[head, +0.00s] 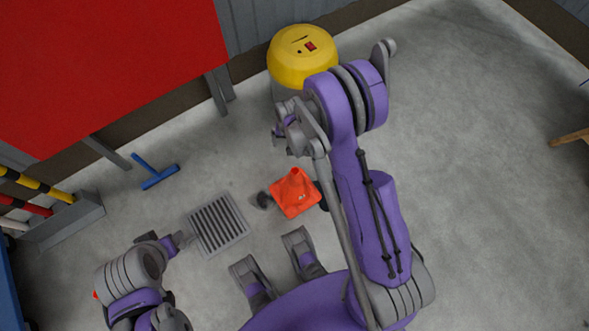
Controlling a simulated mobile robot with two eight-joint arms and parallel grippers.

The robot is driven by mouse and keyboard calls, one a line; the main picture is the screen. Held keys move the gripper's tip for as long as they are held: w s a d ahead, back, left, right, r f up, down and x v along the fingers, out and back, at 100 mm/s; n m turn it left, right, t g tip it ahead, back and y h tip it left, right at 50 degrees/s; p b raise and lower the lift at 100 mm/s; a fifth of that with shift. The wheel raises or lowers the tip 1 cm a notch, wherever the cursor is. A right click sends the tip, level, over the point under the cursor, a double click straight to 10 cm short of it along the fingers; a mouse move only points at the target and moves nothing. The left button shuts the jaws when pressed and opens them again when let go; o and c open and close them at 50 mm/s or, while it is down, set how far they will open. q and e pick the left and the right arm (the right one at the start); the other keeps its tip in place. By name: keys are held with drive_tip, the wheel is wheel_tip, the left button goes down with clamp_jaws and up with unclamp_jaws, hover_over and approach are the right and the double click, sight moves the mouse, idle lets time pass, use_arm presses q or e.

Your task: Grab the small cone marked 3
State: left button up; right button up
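A small orange cone (294,190) is on the grey floor near the middle of the head view, just beyond my base. A small pale mark shows on it, too small to read. My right arm is raised, and its gripper (284,126) is above and apart from the cone in the picture, near the yellow-topped bin; its fingers are too unclear to tell open or shut. My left gripper (182,240) is at the lower left beside the floor grate, apart from the cone, its fingers also unclear. A sliver of orange (96,295) shows behind my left arm; most of it is hidden.
A yellow domed bin (290,66) stands by the back wall, partly behind my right arm. A red panel (100,65) fills the upper left. A blue T-shaped tool (155,176), a floor grate (217,225) and a striped-pole rack (75,222) are left.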

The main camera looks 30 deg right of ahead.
drive_tip(key=m+g+b, duration=0.1)
drive_tip(key=m+b, duration=0.1)
drive_tip(key=b, duration=0.2)
hover_over(295, 183)
drive_tip(key=w+d, duration=0.2)
drive_tip(key=w, duration=0.1)
wheel_tip(295, 183, down, 22)
drive_tip(key=f, duration=0.1)
use_arm(q)
wheel_tip(295, 183, down, 6)
drive_tip(key=shift+f, duration=0.15)
use_arm(e)
drive_tip(key=f, duration=0.5)
drive_tip(key=shift+s+a+f, duration=0.15)
drive_tip(key=shift+a+f, duration=0.05)
drive_tip(key=shift+f, duration=0.05)
use_arm(q)
drive_tip(key=shift+w, duration=0.1)
use_arm(e)
drive_tip(key=shift+c, duration=0.3)
clamp_jaws()
